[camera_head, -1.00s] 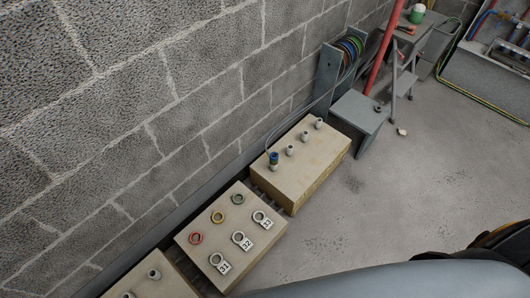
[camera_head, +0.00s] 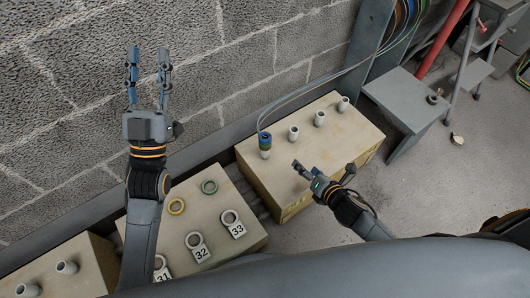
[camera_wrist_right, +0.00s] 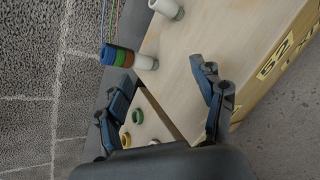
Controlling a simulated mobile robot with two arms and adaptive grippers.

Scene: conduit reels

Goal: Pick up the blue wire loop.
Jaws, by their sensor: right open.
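A pale pipe stub (camera_head: 265,153) stands on the far beige box, ringed near its top by a blue band (camera_head: 265,137) over green and brown ones. Thin wires run from it to the coils by the wall. The blue band also shows in the right wrist view (camera_wrist_right: 108,52). A blue strand (camera_head: 404,22) shows among the coils at upper right, cut off by the picture edge. My right gripper (camera_head: 304,171) is open and empty, over the box, right of the banded stub; its fingers show in the wrist view (camera_wrist_right: 158,95). My left gripper (camera_head: 149,60) is raised before the wall, open and empty.
Several bare stubs, one here (camera_head: 320,118), stand on the far box (camera_head: 330,155). The nearer box (camera_head: 225,215) carries yellow (camera_head: 177,199) and green (camera_head: 209,180) rings and numbered tags. A grey step (camera_head: 408,100) stands right. Floor beyond it is mostly clear.

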